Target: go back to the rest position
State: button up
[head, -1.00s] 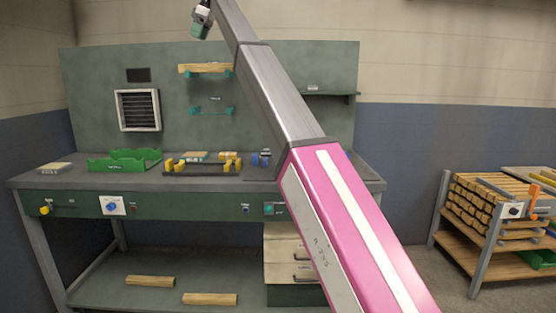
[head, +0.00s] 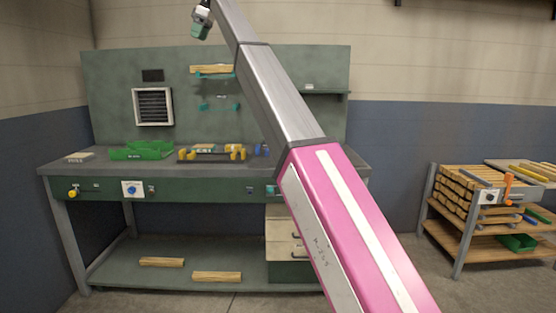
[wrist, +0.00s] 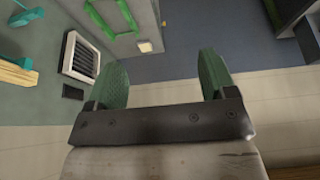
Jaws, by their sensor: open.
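My gripper (head: 201,22) is raised high at the top of the head view, above the bench's back panel, at the end of my pink and grey arm. In the wrist view my gripper (wrist: 163,75) shows two green fingers spread wide apart. Nothing is between them. It is open, empty and clear of everything.
A workbench (head: 215,175) stands ahead with a green tray (head: 142,150) and a dark fixture with yellow parts (head: 211,154) on top. A wood piece (head: 212,71) rests on the panel's upper holder. A rack of wood blanks (head: 466,190) stands right. Open floor lies in front.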

jog(key=d+f+m+h, duration=0.1)
jog(key=d+f+m, duration=0.2)
jog(key=d+f, duration=1)
jog(key=s+d+f+m, duration=0.1)
jog(key=d+f+m, duration=0.2)
jog(key=f, duration=2.1)
jog(key=d+f+m+h, duration=0.1)
jog(key=d+f+m, duration=0.2)
jog(key=d+f, duration=1)
jog(key=s+d+f+m, duration=0.1)
jog(key=s+d+f, duration=0.15)
jog(key=f, duration=0.65)
jog(key=s+d+f+m, duration=0.1)
jog(key=s+f, duration=0.3)
jog(key=f, duration=0.4)
jog(key=s+d+f+m+h, duration=0.1)
jog(key=s+d+f+m, duration=0.1)
jog(key=s+d+f, duration=0.3)
jog(key=s+d+f+m, duration=0.2)
jog(key=s+d+f, duration=0.4)
jog(key=s+f, duration=0.4)
jog(key=s+d+f+m+h, duration=0.1)
jog(key=s+d+f+m, duration=0.2)
jog(key=s, duration=0.9)
jog(key=d+f, duration=0.3)
jog(key=f, duration=0.2)
jog(key=shift+s+d+h, duration=0.2)
jog(key=shift+d+h, duration=0.05)
jog(key=shift+h, duration=0.05)
jog(key=shift+f, duration=0.1)
